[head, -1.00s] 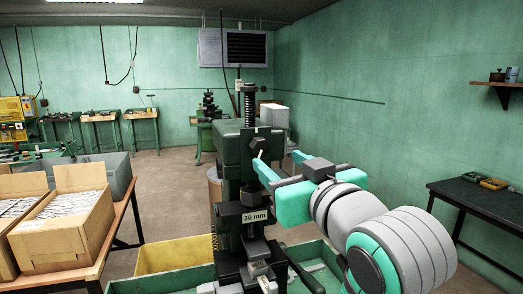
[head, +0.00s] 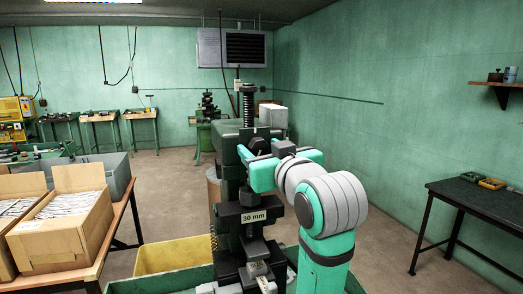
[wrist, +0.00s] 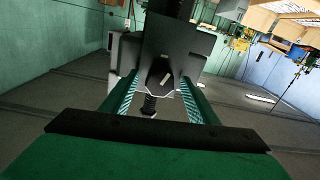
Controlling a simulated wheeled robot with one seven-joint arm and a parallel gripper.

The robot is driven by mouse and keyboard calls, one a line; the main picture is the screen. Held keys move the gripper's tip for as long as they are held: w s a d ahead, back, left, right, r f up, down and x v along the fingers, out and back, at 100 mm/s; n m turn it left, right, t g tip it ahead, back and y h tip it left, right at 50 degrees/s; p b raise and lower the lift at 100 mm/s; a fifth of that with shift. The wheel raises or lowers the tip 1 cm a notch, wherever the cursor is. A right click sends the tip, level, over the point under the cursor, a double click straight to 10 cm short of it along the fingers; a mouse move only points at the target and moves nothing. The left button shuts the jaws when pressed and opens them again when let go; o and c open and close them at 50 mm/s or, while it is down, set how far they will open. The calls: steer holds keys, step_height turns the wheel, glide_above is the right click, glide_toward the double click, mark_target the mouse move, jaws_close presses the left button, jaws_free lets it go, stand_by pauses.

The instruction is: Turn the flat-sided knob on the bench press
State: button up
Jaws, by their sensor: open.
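The bench press (head: 228,140) is a dark green machine with a tall threaded screw on top, in the middle of the head view. Its dark knob (head: 256,144) is on the upper body, partly hidden by my gripper. In the wrist view the knob (wrist: 160,79) is a dark, faceted piece with a pale mark, on a dark plate. My gripper (head: 259,148) is open at the press head. In the wrist view its two ridged teal fingers (wrist: 160,88) stand apart, left and right of the knob, with gaps visible. I cannot tell how far the fingertips reach around it.
A label reading 30 mm (head: 254,216) is on the press below my arm. A yellow bin (head: 175,256) stands left of the press. Cardboard boxes (head: 55,240) sit on a table at left. A black table (head: 478,205) stands at right, with open floor before it.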

steer(key=c, duration=1)
steer(key=n, duration=0.2)
steer(key=shift+d+n, duration=0.15)
steer(key=shift+n, duration=0.25)
steer(key=shift+c, duration=0.2)
steer(key=shift+s+n, duration=0.1)
steer(key=shift+n, duration=0.7)
steer(key=o, duration=1)
steer(key=shift+o, duration=0.2)
steer(key=shift+s, duration=0.1)
steer(key=v, duration=1)
steer(key=shift+s, duration=0.3)
